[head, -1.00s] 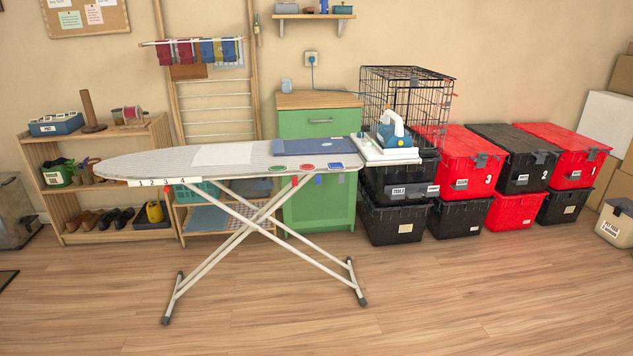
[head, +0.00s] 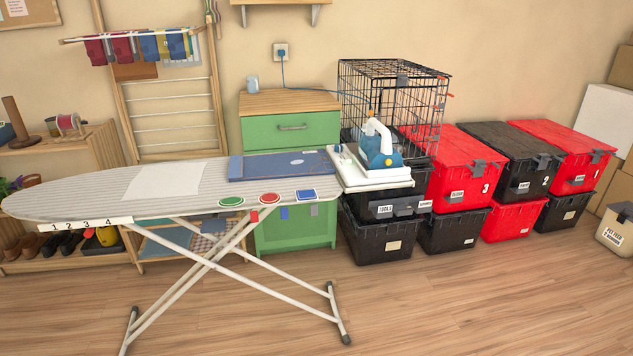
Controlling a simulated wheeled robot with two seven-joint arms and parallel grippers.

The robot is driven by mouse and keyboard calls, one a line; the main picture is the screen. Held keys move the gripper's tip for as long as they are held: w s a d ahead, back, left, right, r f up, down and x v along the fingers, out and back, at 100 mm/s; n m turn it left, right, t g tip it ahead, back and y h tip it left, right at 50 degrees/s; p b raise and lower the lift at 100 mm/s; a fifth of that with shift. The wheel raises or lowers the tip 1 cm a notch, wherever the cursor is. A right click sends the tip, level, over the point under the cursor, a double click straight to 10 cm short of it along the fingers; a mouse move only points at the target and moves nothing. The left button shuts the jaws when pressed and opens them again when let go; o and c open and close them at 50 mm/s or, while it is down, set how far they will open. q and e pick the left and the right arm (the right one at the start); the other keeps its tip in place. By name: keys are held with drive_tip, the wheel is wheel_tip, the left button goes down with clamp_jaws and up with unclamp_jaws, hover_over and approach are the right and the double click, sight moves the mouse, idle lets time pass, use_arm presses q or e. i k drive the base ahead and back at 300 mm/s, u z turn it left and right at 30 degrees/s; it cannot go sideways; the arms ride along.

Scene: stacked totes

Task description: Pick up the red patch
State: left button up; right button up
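The red patch (head: 270,198) is a small red oval with a pale rim. It lies flat near the front edge of the ironing board (head: 60,202), towards its right end. A green patch (head: 231,202) lies just left of it and a blue rectangular patch (head: 307,195) just right of it. Neither of my grippers shows in the head view.
An iron (head: 378,148) stands on the white rest at the board's right end. Stacked totes (head: 465,160) and a wire crate (head: 395,85) stand right. The floor in front (head: 430,310) is clear.

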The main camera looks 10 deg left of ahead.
sight(270, 198)
drive_tip(key=u, duration=0.2)
drive_tip(key=i, duration=0.95)
drive_tip(key=u, duration=0.6)
